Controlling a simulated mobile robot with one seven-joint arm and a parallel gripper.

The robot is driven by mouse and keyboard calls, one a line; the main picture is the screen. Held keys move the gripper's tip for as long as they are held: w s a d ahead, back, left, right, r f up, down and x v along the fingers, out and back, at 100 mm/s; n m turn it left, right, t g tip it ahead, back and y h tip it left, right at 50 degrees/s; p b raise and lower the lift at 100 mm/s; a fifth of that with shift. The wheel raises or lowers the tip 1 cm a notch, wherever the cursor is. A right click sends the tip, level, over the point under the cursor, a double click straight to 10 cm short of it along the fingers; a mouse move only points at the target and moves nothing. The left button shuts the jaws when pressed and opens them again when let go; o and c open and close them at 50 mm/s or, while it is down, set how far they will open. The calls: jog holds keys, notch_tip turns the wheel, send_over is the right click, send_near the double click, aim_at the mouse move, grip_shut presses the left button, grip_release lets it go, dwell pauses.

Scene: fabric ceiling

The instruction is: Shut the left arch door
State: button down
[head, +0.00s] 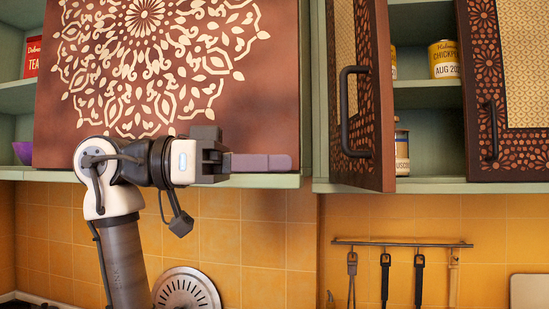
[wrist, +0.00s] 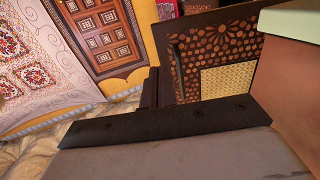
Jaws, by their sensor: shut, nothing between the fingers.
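The left arch door (head: 380,60) is a dark brown cabinet door with orange cut-out dots and a woven cane panel. It stands ajar in the head view, swung outward, with shelf space showing on its right. Its black bar handle (head: 345,112) faces left. A dotted door with a cane panel (wrist: 228,80) also shows in the wrist view. My gripper (head: 290,163) is shut and empty. It points right, left of the door and apart from it, in front of the lower edge of a mandala panel.
The matching right door (head: 482,70) has its own black handle (head: 490,130). Cans (head: 443,59) stand on the shelves between the doors. The mandala panel (head: 270,90) covers the left cabinet. Utensils hang from a rail (head: 400,244) below. Open air lies between my gripper and the door.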

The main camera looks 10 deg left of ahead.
aim_at(379, 163)
jog(key=p+x, duration=0.3)
jog(key=x, duration=0.7)
jog(key=shift+r, duration=0.15)
jog(key=shift+w+d, duration=0.15)
jog(key=shift+d, duration=0.35)
